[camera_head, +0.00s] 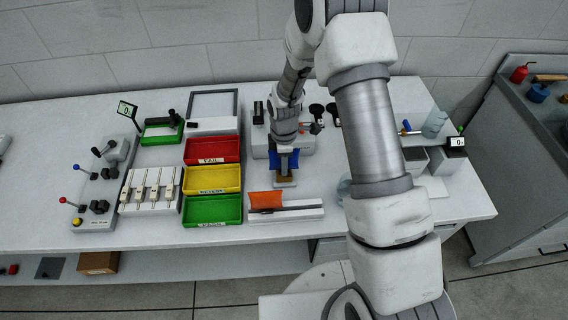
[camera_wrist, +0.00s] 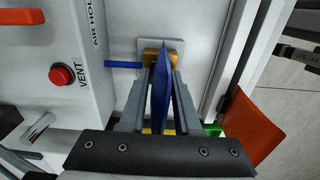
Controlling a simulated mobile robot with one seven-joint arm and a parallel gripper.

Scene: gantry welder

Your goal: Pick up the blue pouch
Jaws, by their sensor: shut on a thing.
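The blue pouch (camera_head: 286,160) is at the end of my arm, over the bench near the middle of the head view. In the wrist view the blue pouch (camera_wrist: 160,88) stands edge-on between my two fingers. My gripper (camera_wrist: 161,75) is shut on it, with a finger against each side. In the head view my gripper (camera_head: 285,170) points down at a small yellow-brown block on a light base. A yellow-brown piece (camera_wrist: 152,56) shows behind the pouch's far end in the wrist view. I cannot tell whether the pouch touches it.
Red (camera_head: 212,150), yellow (camera_head: 196,180) and green (camera_head: 196,210) trays lie left of my gripper. A machine with a red VENT button (camera_wrist: 62,75) stands close by.

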